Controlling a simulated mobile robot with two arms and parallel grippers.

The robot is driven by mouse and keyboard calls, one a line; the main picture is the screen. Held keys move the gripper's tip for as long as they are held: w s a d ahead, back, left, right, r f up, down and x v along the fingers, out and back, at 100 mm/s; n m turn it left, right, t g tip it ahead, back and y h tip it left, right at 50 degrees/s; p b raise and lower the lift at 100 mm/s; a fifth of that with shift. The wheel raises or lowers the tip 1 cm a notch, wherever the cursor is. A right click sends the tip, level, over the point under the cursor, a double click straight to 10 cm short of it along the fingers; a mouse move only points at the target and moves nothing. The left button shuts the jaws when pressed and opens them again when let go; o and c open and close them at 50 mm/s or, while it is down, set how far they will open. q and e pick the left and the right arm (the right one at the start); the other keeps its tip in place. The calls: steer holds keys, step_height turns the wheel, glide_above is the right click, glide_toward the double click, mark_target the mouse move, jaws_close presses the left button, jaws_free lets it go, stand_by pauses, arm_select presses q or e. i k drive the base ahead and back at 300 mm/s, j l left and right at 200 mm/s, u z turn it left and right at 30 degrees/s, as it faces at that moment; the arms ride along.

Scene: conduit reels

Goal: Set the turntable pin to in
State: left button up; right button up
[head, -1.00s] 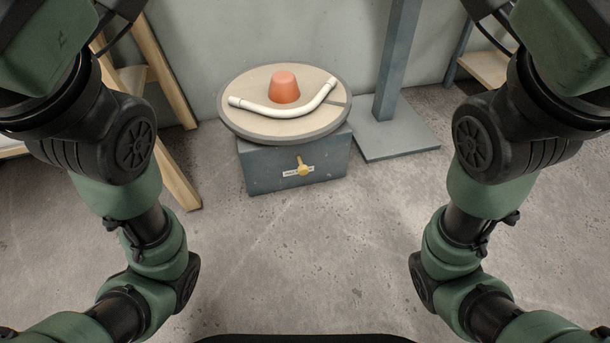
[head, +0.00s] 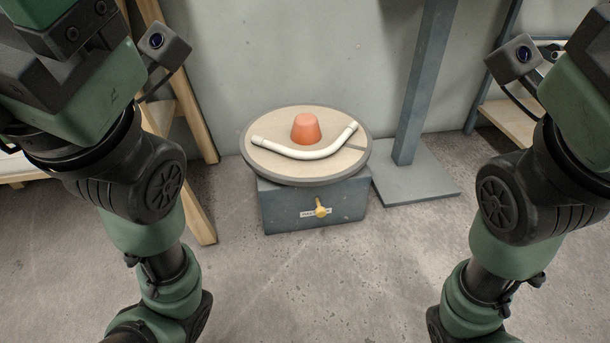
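The turntable (head: 262,165) is a round wooden disc with a grey rim on a grey box base (head: 285,208). The yellow turntable pin (head: 320,208) sticks out of the front face of the base, beside a small white label too small to read. An orange cone-shaped block (head: 305,128) stands on the disc, and a bent white conduit (head: 300,153) lies in front of it. My arms show at both sides, but neither gripper's fingers are in view. Nothing touches the pin.
A grey post on a flat foot plate (head: 415,184) stands just right of the turntable. Wooden frames stand at left (head: 188,110) and right (head: 500,118). A grey wall (head: 270,50) is close behind. The concrete floor (head: 310,285) in front of the base is clear.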

mark_target(320, 212)
steer(key=l, duration=0.8)
steer(key=i+l, duration=0.1)
steer(key=l, duration=0.2)
steer(key=i+l, duration=0.15)
steer(key=l, duration=0.15)
steer(key=i+l, duration=0.1)
steer(key=l, duration=0.15)
